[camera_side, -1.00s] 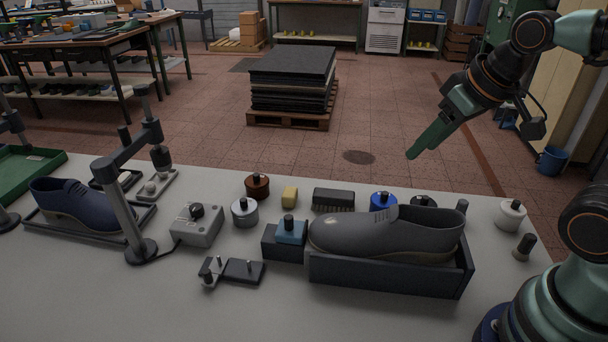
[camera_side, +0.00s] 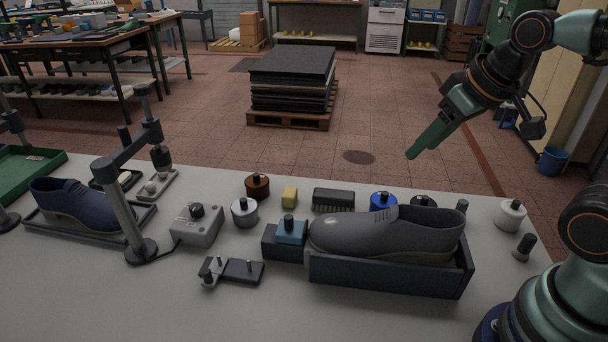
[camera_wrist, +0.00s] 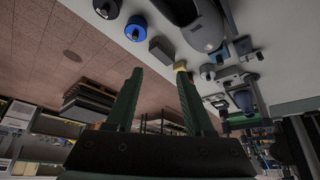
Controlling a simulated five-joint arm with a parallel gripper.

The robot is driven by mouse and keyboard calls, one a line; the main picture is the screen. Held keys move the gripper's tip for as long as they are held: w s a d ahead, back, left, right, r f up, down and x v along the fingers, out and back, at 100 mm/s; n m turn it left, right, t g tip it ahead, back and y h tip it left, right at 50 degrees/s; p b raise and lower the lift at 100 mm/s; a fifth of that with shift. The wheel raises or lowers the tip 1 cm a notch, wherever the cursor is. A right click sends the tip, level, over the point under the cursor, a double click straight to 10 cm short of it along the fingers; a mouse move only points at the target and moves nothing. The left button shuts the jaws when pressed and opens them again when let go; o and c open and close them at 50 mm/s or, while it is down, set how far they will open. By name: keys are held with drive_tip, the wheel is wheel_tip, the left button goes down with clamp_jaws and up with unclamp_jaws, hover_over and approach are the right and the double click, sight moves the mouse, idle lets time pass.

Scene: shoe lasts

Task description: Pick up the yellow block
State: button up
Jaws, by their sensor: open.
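The yellow block (camera_side: 289,195) is small and stands on the grey table near its far edge, between a brown round pot and a dark brush. In the wrist view, the yellow block (camera_wrist: 180,66) shows just beyond the tip of the right finger, partly hidden by it. My gripper (camera_side: 413,155) is raised in the side view, up and to the right of the block and well apart from it. In the wrist view, my gripper (camera_wrist: 158,75) has its two green fingers spread with nothing between them.
A brush (camera_side: 333,199) stands right of the block, and a brown pot (camera_side: 257,186) left of it. A silver pot (camera_side: 244,211) and a dark box with a blue top (camera_side: 290,232) are nearer. A grey shoe (camera_side: 385,232) sits in a dark tray. A lamp-like stand (camera_side: 125,210) rises at left.

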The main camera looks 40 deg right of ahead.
idle(0.4)
drive_tip(key=o, duration=0.5)
drive_tip(key=shift+c, duration=0.2)
drive_tip(key=m+g, duration=0.4)
drive_tip(key=m, duration=0.6)
hover_over(291, 191)
drive_tip(key=s, duration=0.2)
wheel_tip(291, 191, down, 12)
drive_tip(key=f, duration=0.4)
drive_tip(key=w+f, duration=0.1)
drive_tip(key=f, duration=0.7)
drive_tip(key=shift+w, duration=0.4)
